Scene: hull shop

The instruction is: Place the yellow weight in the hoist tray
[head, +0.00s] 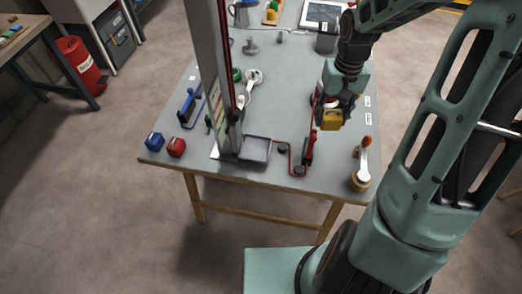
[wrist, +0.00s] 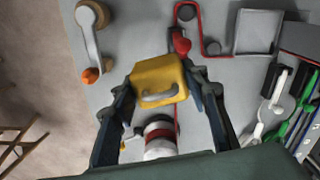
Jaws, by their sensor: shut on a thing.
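The yellow weight (head: 331,119) is a blocky piece with a grey handle, clear in the wrist view (wrist: 158,78). My gripper (head: 334,112) is shut on it, with a dark finger on each side in the wrist view (wrist: 160,95). The weight appears to be above the right part of the grey table. The hoist tray (head: 257,149) is a shallow, grey, square tray at the foot of the hoist column (head: 212,70), near the table's front edge. It looks empty. In the wrist view the tray (wrist: 255,32) is at the upper right, apart from the weight.
A red bent line with a red handle (head: 309,150) lies between weight and tray. A crank with an orange knob (head: 362,165) stands at the front right. A red-white cylinder (wrist: 160,140) is near my gripper.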

